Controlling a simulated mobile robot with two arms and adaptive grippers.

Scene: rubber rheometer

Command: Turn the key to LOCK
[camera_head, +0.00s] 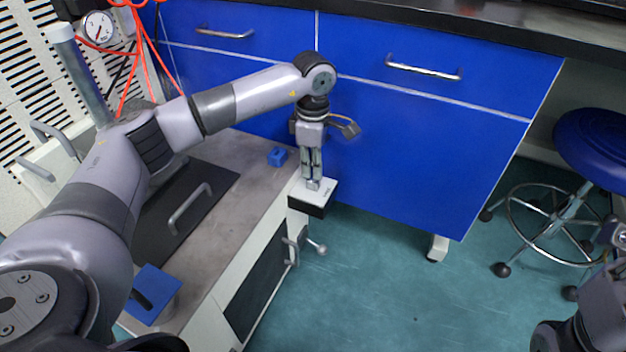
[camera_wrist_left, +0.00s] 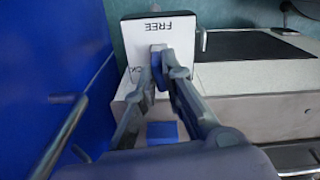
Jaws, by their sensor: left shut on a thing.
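The white lock panel (camera_head: 327,191) sits at the front corner of the grey-topped machine. In the left wrist view the panel (camera_wrist_left: 183,28) reads "FREE" upside down, and part of a second word ending in "CK" shows at its left. My left gripper (camera_head: 313,184) points down onto the panel. In the left wrist view its fingers (camera_wrist_left: 159,62) are shut on the key (camera_wrist_left: 157,73), of which a small blue part shows between the fingertips. The fingers hide most of the key, so its exact angle is unclear. Part of my right arm shows at the right edge; its fingers are not clear.
Blue drawer cabinets (camera_head: 430,150) stand close behind my left gripper. A small blue block (camera_head: 277,156) and a larger blue block (camera_head: 152,293) are on the machine top. A blue stool (camera_head: 597,140) stands at the right. The floor (camera_head: 390,290) in the middle is clear.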

